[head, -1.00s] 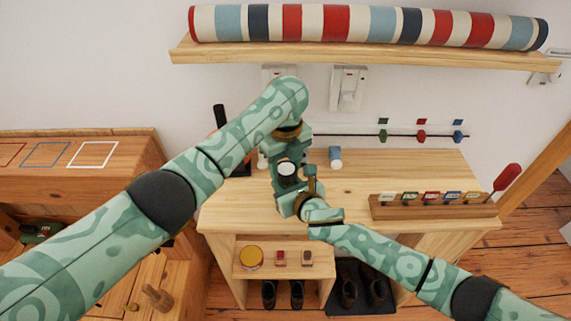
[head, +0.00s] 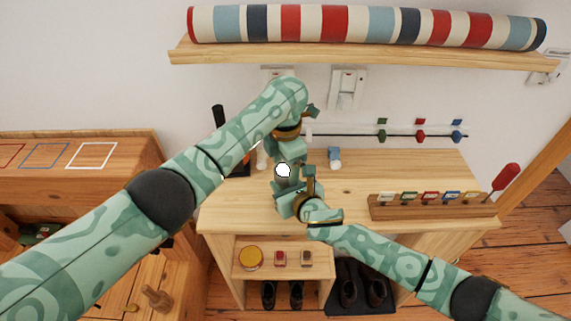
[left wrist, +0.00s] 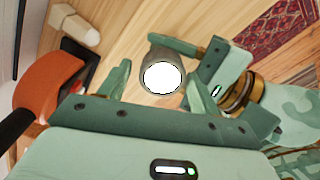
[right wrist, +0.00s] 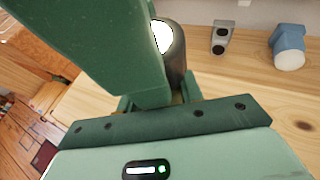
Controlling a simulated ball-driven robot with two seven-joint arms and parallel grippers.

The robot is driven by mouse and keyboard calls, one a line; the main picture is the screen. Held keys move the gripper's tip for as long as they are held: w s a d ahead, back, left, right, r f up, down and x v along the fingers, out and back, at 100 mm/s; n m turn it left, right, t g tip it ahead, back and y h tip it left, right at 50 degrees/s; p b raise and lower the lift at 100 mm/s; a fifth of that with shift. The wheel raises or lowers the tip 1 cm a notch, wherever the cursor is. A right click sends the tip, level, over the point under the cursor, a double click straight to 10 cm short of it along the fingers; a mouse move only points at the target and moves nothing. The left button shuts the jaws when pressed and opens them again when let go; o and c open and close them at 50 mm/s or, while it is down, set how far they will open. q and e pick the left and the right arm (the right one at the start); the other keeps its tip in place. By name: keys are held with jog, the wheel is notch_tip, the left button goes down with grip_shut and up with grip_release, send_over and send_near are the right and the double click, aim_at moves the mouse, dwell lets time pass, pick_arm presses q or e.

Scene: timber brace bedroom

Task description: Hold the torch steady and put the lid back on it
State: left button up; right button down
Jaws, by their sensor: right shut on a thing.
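The torch (head: 283,171) is a dark grey cylinder with a bright white round face turned up toward the head camera. My right gripper (right wrist: 174,98) is shut on the torch's body, which also shows in the right wrist view (right wrist: 177,58), and holds it above the bench. My left gripper (left wrist: 156,72) is open, with its two fingers spread on either side of the torch (left wrist: 163,78) as seen in the left wrist view. Nothing shows held between them. I cannot make out the lid for certain; my left arm hides part of the bench.
A blue and white piece (head: 334,158) stands on the bench (head: 375,165) behind the grippers. A white cylinder (left wrist: 75,28) and an orange thing with a black handle (left wrist: 45,82) are close to my left gripper. A labelled wooden rack (head: 430,206) is at the right.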

pick_arm(q)
jog(key=shift+s+d, duration=0.15)
jog(key=shift+d, duration=0.1)
pick_arm(e)
jog(key=shift+d, duration=0.1)
pick_arm(q)
jog(key=shift+r, duration=2.25)
jog(key=shift+c, duration=0.4)
